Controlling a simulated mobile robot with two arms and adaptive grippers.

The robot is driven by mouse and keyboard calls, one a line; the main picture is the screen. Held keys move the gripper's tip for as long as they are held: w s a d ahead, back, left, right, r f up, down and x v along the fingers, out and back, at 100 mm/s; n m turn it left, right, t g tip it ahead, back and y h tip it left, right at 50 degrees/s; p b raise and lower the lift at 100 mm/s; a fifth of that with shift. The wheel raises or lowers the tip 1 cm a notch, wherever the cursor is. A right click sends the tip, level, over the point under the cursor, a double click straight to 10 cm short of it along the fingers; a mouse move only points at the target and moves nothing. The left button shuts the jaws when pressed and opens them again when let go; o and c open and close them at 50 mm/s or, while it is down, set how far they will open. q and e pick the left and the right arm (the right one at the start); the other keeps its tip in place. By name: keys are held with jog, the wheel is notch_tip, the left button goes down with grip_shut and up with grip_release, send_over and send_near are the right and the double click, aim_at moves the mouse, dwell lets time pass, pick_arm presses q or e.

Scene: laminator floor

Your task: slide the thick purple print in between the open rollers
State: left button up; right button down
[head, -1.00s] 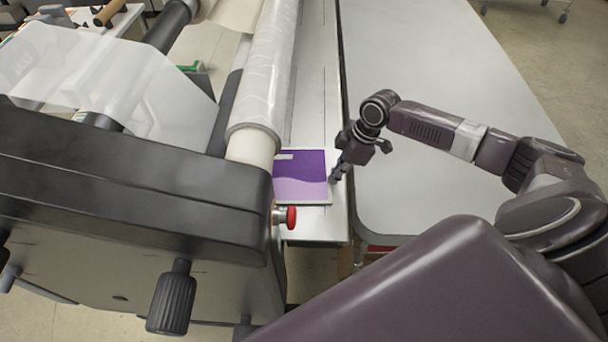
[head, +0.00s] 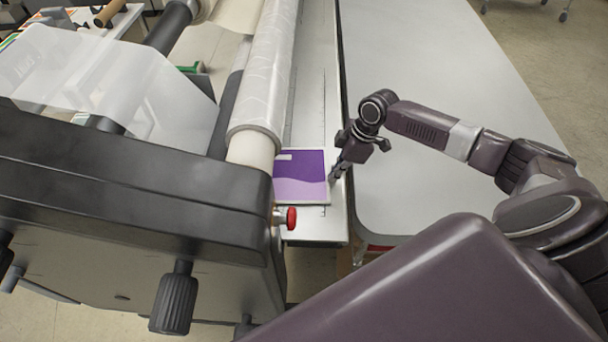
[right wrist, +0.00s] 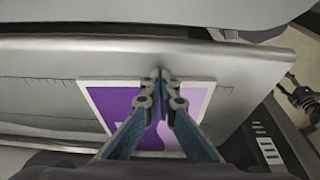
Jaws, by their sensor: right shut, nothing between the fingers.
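The purple print (head: 300,178) lies flat on the laminator's metal feed table (head: 316,110), its left edge against or under the roller side; I cannot tell whether it is between the rollers. It also shows in the right wrist view (right wrist: 118,100), partly hidden behind my fingers. The white-wrapped upper roller (head: 265,70) runs along the table's left side. My right gripper (head: 335,177) is shut and empty, its fingertips pointing down at the print's right edge. In the right wrist view the closed fingertips (right wrist: 162,75) meet over the print's edge. My left gripper is not in view.
A red knob (head: 291,218) sticks out from the laminator's black end housing (head: 130,190) just in front of the print. A large grey table (head: 430,80) stands on the right, mostly clear. A clear film sheet (head: 110,80) hangs at the left.

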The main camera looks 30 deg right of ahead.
jog(key=shift+w+a, duration=0.25)
jog(key=shift+a, duration=0.25)
jog(key=shift+w+a, duration=0.25)
jog(key=shift+a, duration=0.2)
jog(key=shift+s+d+p, duration=0.25)
jog(key=shift+d+p, duration=0.15)
jog(key=shift+d, duration=0.15)
dwell(0.7)
jog(key=shift+p+v, duration=0.65)
jog(key=shift+v, duration=2.5)
jog(key=shift+d, duration=0.1)
jog(key=shift+f, duration=0.1)
